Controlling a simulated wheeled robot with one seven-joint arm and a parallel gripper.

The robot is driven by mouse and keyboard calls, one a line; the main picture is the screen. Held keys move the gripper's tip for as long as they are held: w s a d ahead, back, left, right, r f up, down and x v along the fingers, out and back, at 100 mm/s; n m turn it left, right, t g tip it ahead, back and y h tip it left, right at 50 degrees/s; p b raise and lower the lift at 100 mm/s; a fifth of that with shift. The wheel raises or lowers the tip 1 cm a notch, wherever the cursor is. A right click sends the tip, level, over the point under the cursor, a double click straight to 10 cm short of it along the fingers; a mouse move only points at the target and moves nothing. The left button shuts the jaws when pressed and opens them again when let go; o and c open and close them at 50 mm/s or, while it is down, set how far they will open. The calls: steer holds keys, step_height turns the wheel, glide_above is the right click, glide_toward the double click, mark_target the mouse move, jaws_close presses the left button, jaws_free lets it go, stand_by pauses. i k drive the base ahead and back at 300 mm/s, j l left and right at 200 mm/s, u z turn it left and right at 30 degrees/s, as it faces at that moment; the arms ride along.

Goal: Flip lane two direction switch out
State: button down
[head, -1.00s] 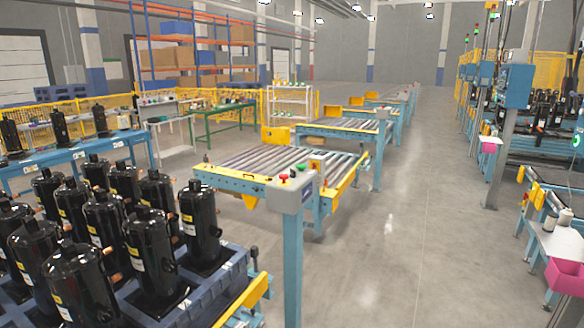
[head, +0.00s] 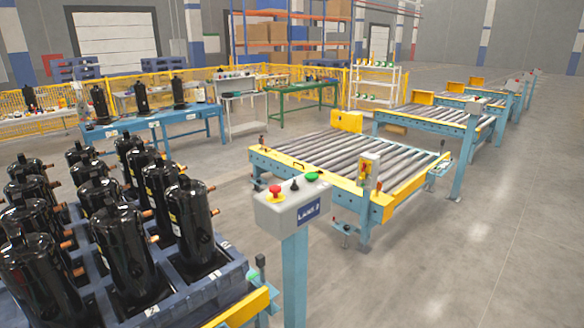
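The lane two control box (head: 291,205) is a grey box on a blue post in the middle of the head view. Its front label (head: 309,210) reads as lane 2. On its top are a red button (head: 275,191), a small black direction switch (head: 294,185) and a green button (head: 312,177). The switch is too small to tell which way it points. My gripper is not in view.
A blue pallet (head: 205,290) with several black compressors stands at the left, close to the post. A roller conveyor (head: 350,155) lies behind the box. Open floor (head: 440,270) is at the right.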

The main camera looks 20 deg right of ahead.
mark_target(294, 187)
steer(key=i+l+u, duration=0.35)
steer(key=i, duration=0.2)
steer(key=i+l+u, duration=0.55)
steer(key=i, duration=0.3)
